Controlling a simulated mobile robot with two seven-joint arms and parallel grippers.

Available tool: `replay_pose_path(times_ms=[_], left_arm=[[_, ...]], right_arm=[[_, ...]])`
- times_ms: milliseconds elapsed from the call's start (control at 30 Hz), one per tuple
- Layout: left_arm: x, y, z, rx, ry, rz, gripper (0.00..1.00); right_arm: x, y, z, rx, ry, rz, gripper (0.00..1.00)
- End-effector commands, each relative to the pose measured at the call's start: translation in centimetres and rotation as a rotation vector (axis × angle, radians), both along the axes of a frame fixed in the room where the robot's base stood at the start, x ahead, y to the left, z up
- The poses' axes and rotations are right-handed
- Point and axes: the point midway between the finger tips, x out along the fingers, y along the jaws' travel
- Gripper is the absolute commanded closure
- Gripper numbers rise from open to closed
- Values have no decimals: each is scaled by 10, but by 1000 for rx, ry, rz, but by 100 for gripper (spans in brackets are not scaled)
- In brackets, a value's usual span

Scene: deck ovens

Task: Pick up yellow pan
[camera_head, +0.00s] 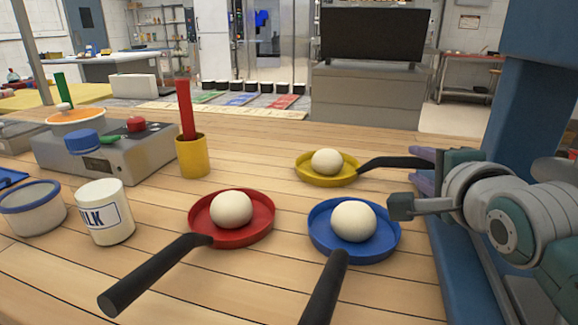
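The yellow pan (312,178) rests on the wooden counter at centre right, with a white ball (327,161) in it. Its black handle (395,162) points right, toward my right gripper. My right gripper (423,169) comes in from the right edge. Its two purplish fingers show apart, one above the other, around the handle's end. They look open; whether they touch the handle is hard to tell. A dark block (400,207) on my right wrist juts out just in front. My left gripper is not in view.
A red pan (262,230) and a blue pan (390,243), each with a ball, stand nearer. A yellow cup (194,158), a milk jar (104,212) and a grey stove (145,158) are on the left. Counter behind the yellow pan is clear.

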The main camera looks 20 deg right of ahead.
Motion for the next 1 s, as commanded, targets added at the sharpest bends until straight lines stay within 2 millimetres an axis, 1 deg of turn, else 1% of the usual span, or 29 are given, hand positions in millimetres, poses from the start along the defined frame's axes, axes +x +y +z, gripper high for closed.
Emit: replay_pose_path(times_ms=[33,100,367,500,633,733,967,1000], left_arm=[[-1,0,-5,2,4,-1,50],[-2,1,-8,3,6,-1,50],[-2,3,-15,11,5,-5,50],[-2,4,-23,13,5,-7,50],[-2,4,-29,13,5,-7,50],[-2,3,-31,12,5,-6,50],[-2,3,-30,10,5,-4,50],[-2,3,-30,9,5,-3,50]], right_arm=[[8,-3,-3,-3,-1,1,60],[16,-5,-6,-2,-1,1,60],[34,-12,-12,-5,0,1,60],[51,-21,-20,-6,0,1,60],[65,-24,-23,-3,0,1,60],[70,-26,-24,-3,1,1,60],[70,-26,-23,-2,1,2,60],[70,-26,-23,-2,1,2,64]])
